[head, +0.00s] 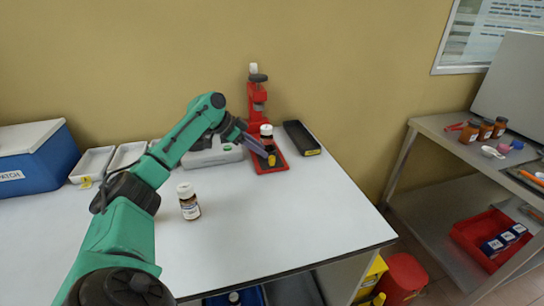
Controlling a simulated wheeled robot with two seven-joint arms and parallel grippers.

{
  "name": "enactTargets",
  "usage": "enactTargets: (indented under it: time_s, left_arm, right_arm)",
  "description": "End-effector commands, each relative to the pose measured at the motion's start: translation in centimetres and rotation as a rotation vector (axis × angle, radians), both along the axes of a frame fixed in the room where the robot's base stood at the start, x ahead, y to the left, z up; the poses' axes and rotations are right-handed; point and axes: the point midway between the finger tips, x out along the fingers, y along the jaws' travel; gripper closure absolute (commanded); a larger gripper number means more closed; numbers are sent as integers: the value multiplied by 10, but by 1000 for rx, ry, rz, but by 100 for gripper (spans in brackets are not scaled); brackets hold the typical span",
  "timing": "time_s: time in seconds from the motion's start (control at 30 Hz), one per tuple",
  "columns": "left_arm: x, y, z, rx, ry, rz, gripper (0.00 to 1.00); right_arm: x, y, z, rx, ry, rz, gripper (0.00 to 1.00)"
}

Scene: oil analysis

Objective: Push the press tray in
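The red press (257,103) stands near the back wall on the white table. Its red tray (281,165) lies in front of it on the tabletop. A brown bottle with a white cap (266,131) stands at the press, above the tray's far part; its base is partly hidden. A small yellow part (271,159) shows at the tray. My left gripper (264,151) reaches in from the left, with its fingers low over the tray's left side. I cannot tell whether the fingers touch the tray or how far apart they are. My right gripper is out of view.
A second brown bottle (188,202) stands on the table below my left arm. A black tray (302,138) lies right of the press. A grey device (213,153), white trays (92,164) and a blue box (38,157) stand left. The table's front right is clear.

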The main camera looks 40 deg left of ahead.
Motion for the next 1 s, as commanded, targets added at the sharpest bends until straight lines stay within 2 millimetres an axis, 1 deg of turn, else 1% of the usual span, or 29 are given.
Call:
enactTargets:
  time_s: [0.03,0.1,0.2,0.27,0.4,0.57,0.67,0.7,1.0]
  left_arm:
    - [8,-6,-6,-5,1,-1,60]
    - [18,-13,-18,-3,1,-1,60]
    - [28,-20,-32,-3,0,1,60]
    - [32,-23,-38,-2,0,1,60]
    - [36,-25,-43,0,0,1,60]
    - [36,-25,-43,1,0,1,60]
    - [35,-24,-43,0,0,1,94]
    - [35,-24,-43,1,1,1,100]
    - [35,-24,-43,1,1,1,100]
  right_arm:
    - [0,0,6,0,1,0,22]
    - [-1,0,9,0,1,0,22]
    - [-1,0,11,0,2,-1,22]
    - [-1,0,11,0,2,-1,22]
    - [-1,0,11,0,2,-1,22]
    - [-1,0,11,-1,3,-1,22]
    - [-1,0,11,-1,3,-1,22]
    - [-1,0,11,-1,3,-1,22]
    - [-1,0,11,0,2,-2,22]
